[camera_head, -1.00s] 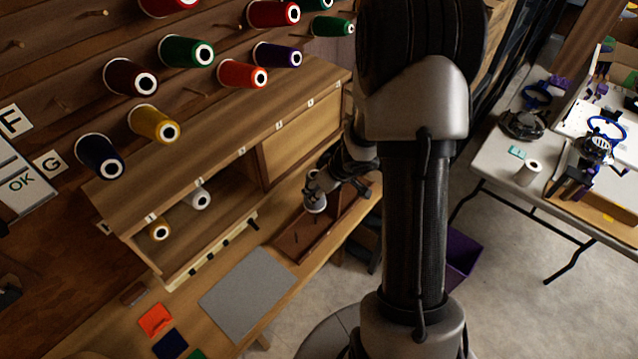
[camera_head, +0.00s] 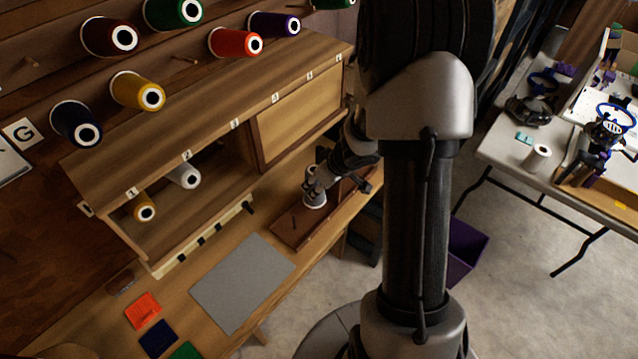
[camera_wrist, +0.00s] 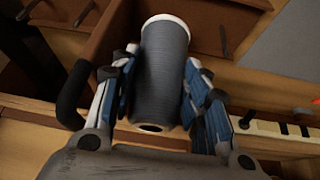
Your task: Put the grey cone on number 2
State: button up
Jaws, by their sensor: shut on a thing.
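The grey cone (camera_wrist: 163,75) is between the two fingers of my gripper (camera_wrist: 160,100) in the wrist view, which press on its sides. In the head view my gripper (camera_head: 316,188) and the cone (camera_head: 315,201) are at the brown tray (camera_head: 290,236) on the bench. I cannot tell whether the cone touches the tray. The number 2 label (camera_head: 187,156) is on the front edge of the wooden cabinet's top. A whitish cone (camera_head: 187,177) lies in the open compartment below it. A yellow cone (camera_head: 145,212) lies below the number 1 label (camera_head: 131,192).
Several coloured cones hang on the wall pegs, such as a yellow one (camera_head: 135,92). A wooden panel (camera_head: 298,112) closes the cabinet's right part. A grey sheet (camera_head: 242,284) and coloured cards (camera_head: 143,311) lie on the bench. A white table (camera_head: 500,145) stands at right.

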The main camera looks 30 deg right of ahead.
notch_tip(320, 180, down, 2)
jog(key=shift+f+b, duration=0.25)
jog(key=shift+b, duration=0.9)
jog(key=shift+f+b, duration=0.4)
jog(key=shift+f, duration=0.3)
jog(key=shift+f, duration=0.2)
jog(key=shift+f, duration=0.15)
jog(key=o, duration=1.3)
